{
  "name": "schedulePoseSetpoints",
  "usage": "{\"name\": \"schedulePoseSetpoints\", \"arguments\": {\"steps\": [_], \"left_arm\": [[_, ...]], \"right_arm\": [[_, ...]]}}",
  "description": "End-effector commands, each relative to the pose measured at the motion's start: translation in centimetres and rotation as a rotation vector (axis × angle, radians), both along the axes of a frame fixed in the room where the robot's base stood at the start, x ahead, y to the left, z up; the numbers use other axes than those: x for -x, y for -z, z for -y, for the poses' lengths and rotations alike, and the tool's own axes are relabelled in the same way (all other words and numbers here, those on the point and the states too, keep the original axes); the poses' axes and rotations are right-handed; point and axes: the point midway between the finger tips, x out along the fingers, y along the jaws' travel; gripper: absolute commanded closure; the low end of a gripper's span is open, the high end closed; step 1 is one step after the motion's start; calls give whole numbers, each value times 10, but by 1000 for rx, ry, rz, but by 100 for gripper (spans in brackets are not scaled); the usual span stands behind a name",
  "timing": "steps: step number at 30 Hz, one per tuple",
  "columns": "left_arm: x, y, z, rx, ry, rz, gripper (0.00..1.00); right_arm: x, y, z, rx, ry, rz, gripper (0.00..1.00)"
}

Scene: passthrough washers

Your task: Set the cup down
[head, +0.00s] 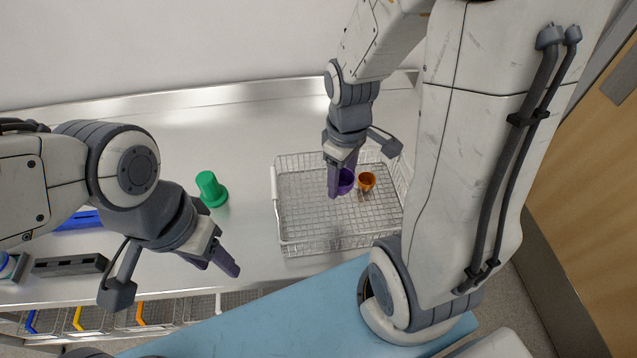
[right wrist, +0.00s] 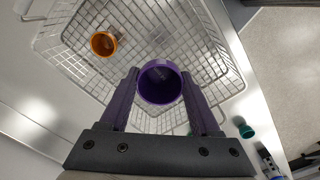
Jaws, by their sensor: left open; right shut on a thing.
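A purple cup (head: 346,182) is in my right gripper (head: 340,178), over the wire basket (head: 300,245). In the right wrist view the purple cup (right wrist: 160,84) sits between the two fingers of the right gripper (right wrist: 160,90), its open mouth facing the camera. I cannot tell whether the cup's base touches the basket floor. My left gripper (head: 222,268) is open and empty, left of the basket above the counter's front edge.
An orange cup (head: 366,182) is inside the basket, right of the purple cup. A blue object (head: 80,221) and a dark rack (head: 70,264) are further left.

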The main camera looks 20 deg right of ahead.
Motion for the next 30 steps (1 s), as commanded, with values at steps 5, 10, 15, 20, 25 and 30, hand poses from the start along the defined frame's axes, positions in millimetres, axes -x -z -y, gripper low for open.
{"name": "schedulePoseSetpoints", "arguments": {"steps": [5,10,15,20,25,30], "left_arm": [[0,-5,0,0,0,0,50],[0,-10,0,0,0,0,50],[0,-12,0,0,0,0,50],[0,-15,0,0,0,0,50],[0,-17,0,0,0,0,50],[0,-17,0,0,0,0,50]], "right_arm": [[-36,25,-21,0,-6,-7,90],[-64,43,-35,1,-2,-3,90],[-76,52,-40,0,1,-1,90],[-75,72,-40,0,4,-6,90],[-76,91,-40,0,3,-2,90],[-77,92,-40,0,3,2,90]]}}
